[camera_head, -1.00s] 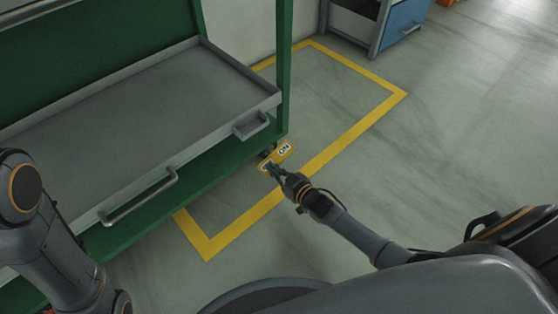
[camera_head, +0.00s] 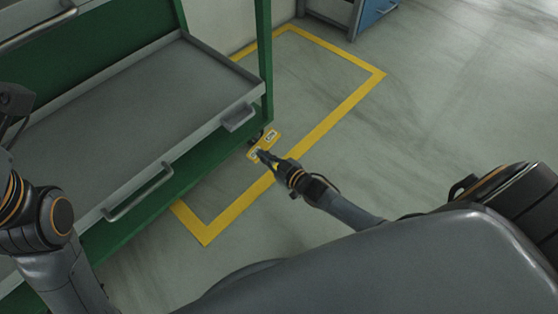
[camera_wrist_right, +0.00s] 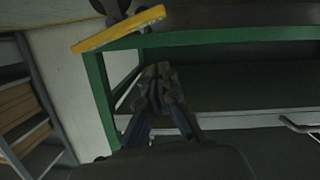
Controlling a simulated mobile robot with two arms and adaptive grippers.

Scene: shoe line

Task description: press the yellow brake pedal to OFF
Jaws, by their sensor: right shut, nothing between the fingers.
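The yellow brake pedal (camera_head: 264,145) is low at the near right corner of the green rack, with an ON label on its far part. A second label on its near part is too small to read. In the right wrist view the pedal (camera_wrist_right: 118,29) shows as a yellow plate edge-on, above and left of the fingers. My right gripper (camera_head: 263,156) is shut and empty, its tips at the near end of the pedal; contact cannot be told. Its closed fingers (camera_wrist_right: 160,75) also show in the wrist view. A dark end part of my left arm (camera_head: 14,102) is cut off at the left edge.
The green rack (camera_head: 266,60) holds a grey tray shelf (camera_head: 225,107) with a handle (camera_head: 140,192) on its front. Yellow floor tape (camera_head: 340,117) frames the rack's place. A blue-fronted cabinet (camera_head: 372,12) stands at the back. The floor at right is clear.

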